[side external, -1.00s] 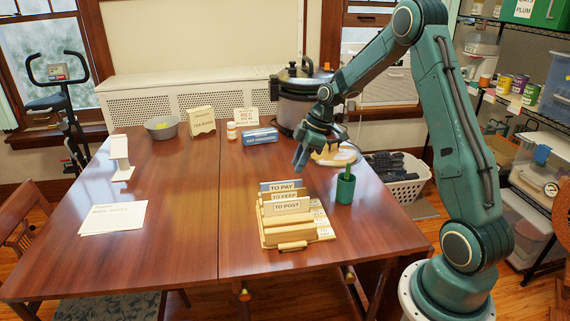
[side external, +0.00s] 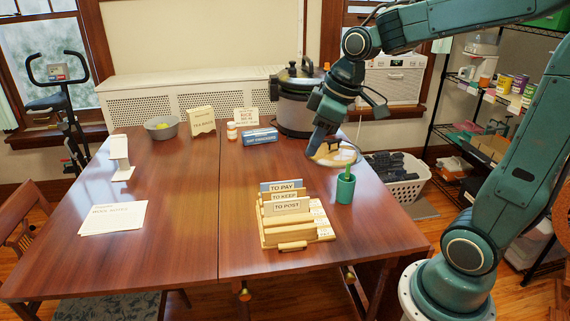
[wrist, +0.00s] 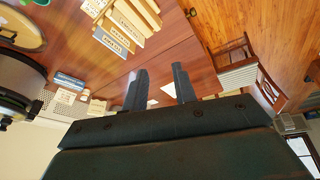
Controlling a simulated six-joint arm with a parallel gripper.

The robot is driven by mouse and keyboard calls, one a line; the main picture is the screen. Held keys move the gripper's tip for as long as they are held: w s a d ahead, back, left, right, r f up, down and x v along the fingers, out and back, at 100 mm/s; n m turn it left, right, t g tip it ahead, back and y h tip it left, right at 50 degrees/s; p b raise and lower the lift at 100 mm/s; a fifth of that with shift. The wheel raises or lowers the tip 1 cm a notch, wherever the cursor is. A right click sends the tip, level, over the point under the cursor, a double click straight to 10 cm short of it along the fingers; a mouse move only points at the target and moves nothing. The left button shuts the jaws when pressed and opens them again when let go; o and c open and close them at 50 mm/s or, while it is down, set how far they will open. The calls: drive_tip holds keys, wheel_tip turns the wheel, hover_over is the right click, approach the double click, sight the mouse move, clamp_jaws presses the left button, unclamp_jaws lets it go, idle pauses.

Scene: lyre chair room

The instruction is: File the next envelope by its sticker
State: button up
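A light wooden sorter (side external: 298,238) stands on the table's right half, with upright dividers reading TO PAY (side external: 283,186), TO KEEP (side external: 285,197) and TO POST (side external: 287,206). It also shows upside down at the top of the wrist view (wrist: 128,22). White pieces with small print show along its right side; I cannot tell whether they are envelopes. A flat white paper or envelope with print (side external: 113,217) lies at the table's left. My gripper (side external: 317,145) is above the back right of the table, behind the sorter. In the wrist view its fingers (wrist: 160,86) are apart with nothing between them.
A green cup (side external: 345,188) stands right of the sorter. A round tray (side external: 348,155) lies near my gripper, with a large pot (side external: 292,110) behind. A blue box (side external: 260,136), a grey bowl (side external: 162,127) and a white stand (side external: 120,158) stand farther left. The table's middle left is clear.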

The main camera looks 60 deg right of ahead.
drive_tip(key=s+a+m, duration=0.2)
drive_tip(key=s, duration=0.5)
drive_tip(key=s+a+r+m+t, duration=0.1)
drive_tip(key=s+a+m, duration=0.1)
drive_tip(key=s, duration=0.5)
drive_tip(key=shift+s+a+r+t+h, duration=0.15)
drive_tip(key=shift+s+r+t+h, duration=0.05)
drive_tip(key=shift+r+t+h, duration=0.1)
